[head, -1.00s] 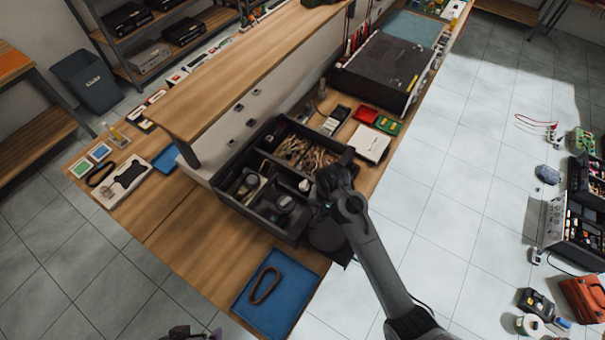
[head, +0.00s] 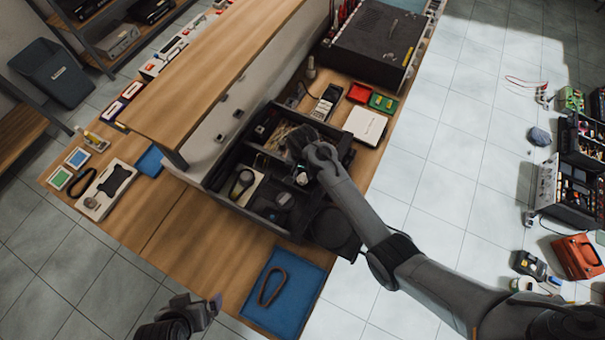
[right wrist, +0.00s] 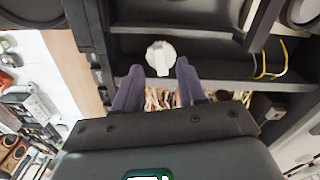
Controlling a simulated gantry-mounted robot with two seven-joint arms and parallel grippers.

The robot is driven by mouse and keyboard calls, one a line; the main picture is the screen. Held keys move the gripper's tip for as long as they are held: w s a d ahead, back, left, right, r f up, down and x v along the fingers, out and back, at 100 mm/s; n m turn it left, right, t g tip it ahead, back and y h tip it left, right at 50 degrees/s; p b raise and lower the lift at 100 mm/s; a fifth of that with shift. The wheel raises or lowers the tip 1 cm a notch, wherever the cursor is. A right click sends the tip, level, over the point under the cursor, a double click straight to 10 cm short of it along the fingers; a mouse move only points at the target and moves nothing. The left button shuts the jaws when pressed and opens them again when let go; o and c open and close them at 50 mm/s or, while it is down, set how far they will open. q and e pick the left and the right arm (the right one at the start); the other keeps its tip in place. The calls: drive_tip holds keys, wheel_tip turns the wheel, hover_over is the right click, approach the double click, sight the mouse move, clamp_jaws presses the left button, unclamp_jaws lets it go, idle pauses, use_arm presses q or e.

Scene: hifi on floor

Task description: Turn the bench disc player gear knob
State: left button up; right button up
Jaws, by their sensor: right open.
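A white, round, knob-like piece (right wrist: 160,58) lies in a compartment of the black divided tray (right wrist: 215,71). In the head view it looks like the small white spot (head: 302,178) in the tray (head: 262,213). My right gripper (right wrist: 159,67) is open, its two purple-grey fingers on either side of the piece in the picture; I cannot tell if they touch it. In the head view my right gripper (head: 297,145) is over the tray, its fingers hard to see. My left gripper (head: 212,307) is at the bottom left, clear of the bench things. A black disc-player-like box (head: 372,42) stands farther back.
The tray's dividers and walls stand close around the right gripper. A blue mat (head: 284,300) with a brown loop lies at the bench's front. A white box (head: 365,125), a red box (head: 359,93) and a green box (head: 383,103) lie right of the tray. A raised wooden shelf (head: 215,75) runs along the left.

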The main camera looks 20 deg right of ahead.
sight(303, 179)
drive_tip(key=shift+f, duration=1.25)
clamp_jaws()
